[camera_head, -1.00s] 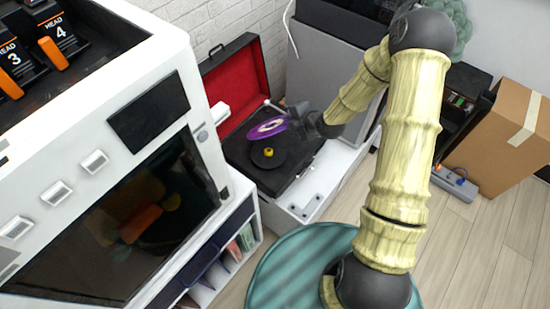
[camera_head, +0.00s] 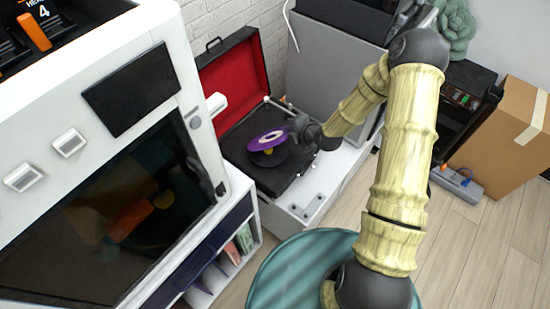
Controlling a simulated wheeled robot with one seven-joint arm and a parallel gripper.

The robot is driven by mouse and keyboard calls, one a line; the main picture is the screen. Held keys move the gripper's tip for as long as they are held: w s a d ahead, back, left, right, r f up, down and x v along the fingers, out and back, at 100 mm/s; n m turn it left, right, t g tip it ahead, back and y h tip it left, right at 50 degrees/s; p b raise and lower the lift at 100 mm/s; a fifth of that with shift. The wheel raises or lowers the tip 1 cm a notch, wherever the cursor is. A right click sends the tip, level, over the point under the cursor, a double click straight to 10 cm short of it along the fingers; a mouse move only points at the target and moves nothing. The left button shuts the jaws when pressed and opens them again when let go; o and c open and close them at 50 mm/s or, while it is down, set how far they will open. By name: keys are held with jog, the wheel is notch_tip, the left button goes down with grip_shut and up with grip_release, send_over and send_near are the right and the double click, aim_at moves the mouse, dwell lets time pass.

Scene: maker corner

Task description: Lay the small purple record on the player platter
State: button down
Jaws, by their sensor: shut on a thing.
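The small purple record (camera_head: 262,142), with a pale centre ring, is held tilted above the player platter (camera_head: 264,160). My gripper (camera_head: 291,130) is shut on the record's right edge, coming in from the right. The platter is dark and round, with a yellow piece (camera_head: 268,151) at its middle, now partly covered by the record. The record player (camera_head: 249,176) is a black deck with its red-lined lid (camera_head: 233,80) standing open behind it. I cannot tell whether the record touches the yellow piece.
A large white machine (camera_head: 185,75) stands close on the left, above a shelf with sleeves (camera_head: 240,240). A grey cabinet (camera_head: 335,60) stands behind the player. A cardboard box (camera_head: 515,135) and a power strip (camera_head: 458,182) are at the right. Floor is clear at the lower right.

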jog(key=shift+f+b, duration=0.65)
jog(key=shift+f, duration=0.3)
jog(key=c, duration=1.7)
grip_release()
jog(key=shift+c, duration=0.2)
jog(key=p+v, duration=0.2)
jog(key=v, duration=0.6)
jog(key=shift+p, duration=0.3)
jog(key=shift+r, duration=0.1)
notch_tip(320, 180, up, 8)
jog(key=s+d+p, duration=0.1)
jog(key=s+p, duration=0.1)
jog(key=p, duration=0.2)
jog(key=shift+d+p, duration=0.15)
jog(key=shift+p, duration=0.2)
